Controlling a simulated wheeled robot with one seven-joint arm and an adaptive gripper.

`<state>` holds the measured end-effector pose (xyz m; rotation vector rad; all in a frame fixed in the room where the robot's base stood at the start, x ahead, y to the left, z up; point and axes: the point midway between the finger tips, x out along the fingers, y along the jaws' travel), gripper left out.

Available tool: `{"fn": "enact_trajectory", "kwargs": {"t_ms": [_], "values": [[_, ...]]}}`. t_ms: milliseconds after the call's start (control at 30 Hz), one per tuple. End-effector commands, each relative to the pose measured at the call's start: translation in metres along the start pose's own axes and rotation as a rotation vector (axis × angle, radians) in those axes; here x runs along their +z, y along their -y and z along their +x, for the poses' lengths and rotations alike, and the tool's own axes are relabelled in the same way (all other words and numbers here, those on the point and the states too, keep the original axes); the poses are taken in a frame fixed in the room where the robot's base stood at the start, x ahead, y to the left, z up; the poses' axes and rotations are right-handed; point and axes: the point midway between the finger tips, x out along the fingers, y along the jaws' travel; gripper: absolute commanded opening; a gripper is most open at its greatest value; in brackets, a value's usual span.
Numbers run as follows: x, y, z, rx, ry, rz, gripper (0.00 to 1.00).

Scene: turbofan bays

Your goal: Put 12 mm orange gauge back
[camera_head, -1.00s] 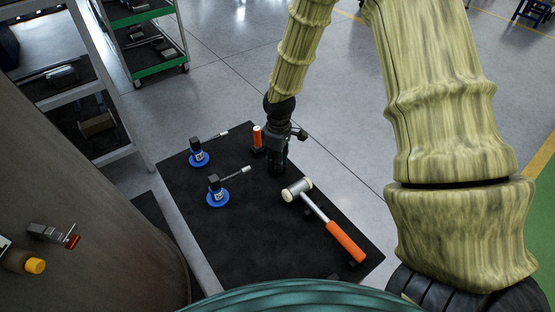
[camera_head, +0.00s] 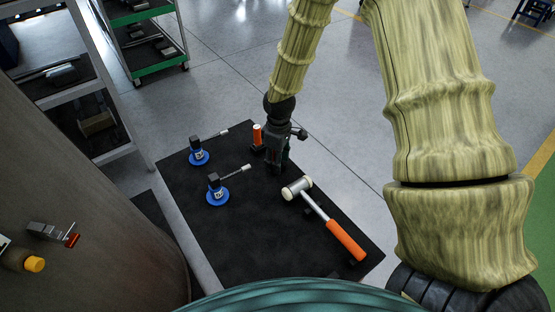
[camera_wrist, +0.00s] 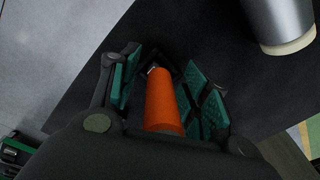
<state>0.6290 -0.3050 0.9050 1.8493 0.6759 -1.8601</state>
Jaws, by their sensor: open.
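The orange gauge (camera_head: 257,134) stands upright at the back edge of the black mat, its foot at a small black block (camera_head: 257,149). In the wrist view the orange handle (camera_wrist: 163,102) shows between my two spread fingers, with a bit of bright metal at its far end by the black block. My gripper (camera_head: 278,166) is open, pointing down just right of the gauge in the head view; it also shows in the wrist view (camera_wrist: 160,85). Gaps show beside the handle. Whether the gauge is fully seated is hidden.
The black mat (camera_head: 235,250) holds a hammer (camera_head: 320,212) with an orange grip, right of my gripper, and two blue-based instruments (camera_head: 217,192) (camera_head: 198,155) to the left. The mat's front middle is clear. Shelves (camera_head: 95,120) stand at left.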

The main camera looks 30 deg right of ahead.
Motion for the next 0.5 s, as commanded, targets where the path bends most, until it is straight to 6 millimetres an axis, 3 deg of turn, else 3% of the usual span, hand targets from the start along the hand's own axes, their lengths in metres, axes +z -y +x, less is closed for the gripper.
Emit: {"fn": "enact_trajectory", "kwargs": {"t_ms": [167, 500], "values": [[-0.001, -0.001, -0.014, 0.001, -0.002, 0.000, 0.47], [0.000, -0.001, -0.063, 0.001, -0.003, 0.000, 0.47]]}}
